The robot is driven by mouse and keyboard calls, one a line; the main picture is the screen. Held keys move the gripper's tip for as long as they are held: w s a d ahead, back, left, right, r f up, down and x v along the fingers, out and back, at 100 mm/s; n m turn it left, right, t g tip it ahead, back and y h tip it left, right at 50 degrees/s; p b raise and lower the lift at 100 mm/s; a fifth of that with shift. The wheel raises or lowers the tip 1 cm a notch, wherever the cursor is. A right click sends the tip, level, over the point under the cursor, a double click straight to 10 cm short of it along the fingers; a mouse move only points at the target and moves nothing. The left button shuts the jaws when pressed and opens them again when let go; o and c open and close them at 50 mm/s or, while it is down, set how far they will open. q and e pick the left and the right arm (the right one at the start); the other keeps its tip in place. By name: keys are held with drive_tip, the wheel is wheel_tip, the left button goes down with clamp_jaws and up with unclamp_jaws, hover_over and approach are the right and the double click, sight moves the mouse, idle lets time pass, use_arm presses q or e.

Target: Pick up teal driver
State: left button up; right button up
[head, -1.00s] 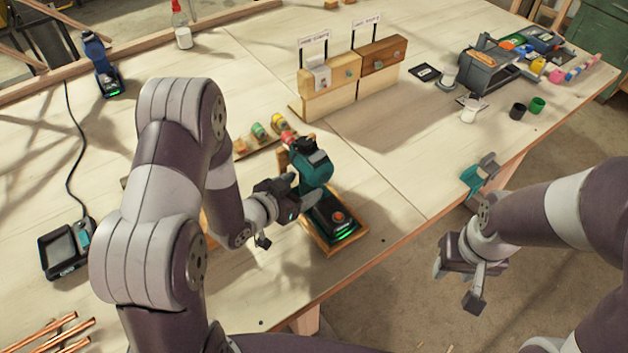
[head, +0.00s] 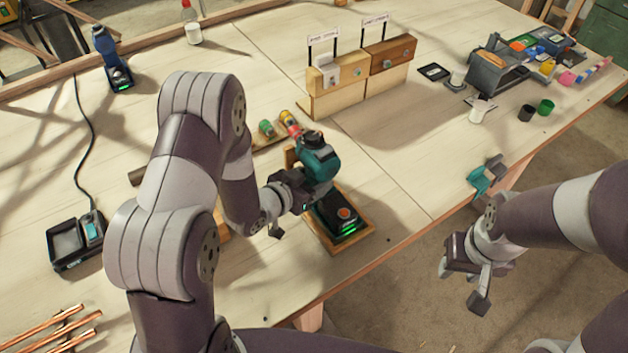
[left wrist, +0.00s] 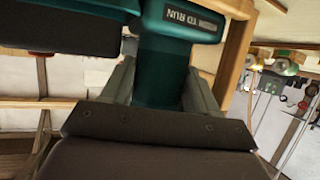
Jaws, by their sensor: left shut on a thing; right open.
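The teal driver (head: 317,160) stands upright at the near middle of the table. Its black foot (head: 335,212), with an orange button and a green light, is in a shallow wooden tray (head: 366,236). My left gripper (head: 303,184) is shut on the driver's handle from the left. In the left wrist view, the teal handle (left wrist: 160,70) is between the fingers, with upside-down lettering above. I cannot tell whether the foot is clear of the tray. My right gripper (head: 463,284) is open and empty, off the table's front edge.
A blue driver (head: 110,55) stands at the back left. A black charger (head: 75,240) and copper rods (head: 60,335) lie left. Wooden blocks with signs (head: 340,80) stand behind. A teal clamp (head: 485,177) is on the front edge. The table right of the tray is clear.

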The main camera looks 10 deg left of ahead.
sight(309, 171)
use_arm(q)
wheel_tip(309, 171, up, 3)
drive_tip(key=shift+w+r, duration=0.1)
drive_tip(key=shift+w+d+r, duration=0.1)
drive_tip(key=shift+d+r, duration=0.15)
drive_tip(key=w+d+r+b, duration=0.2)
drive_tip(key=w+d+r, duration=0.4)
drive_tip(key=d, duration=0.3)
drive_tip(key=shift+r, duration=0.3)
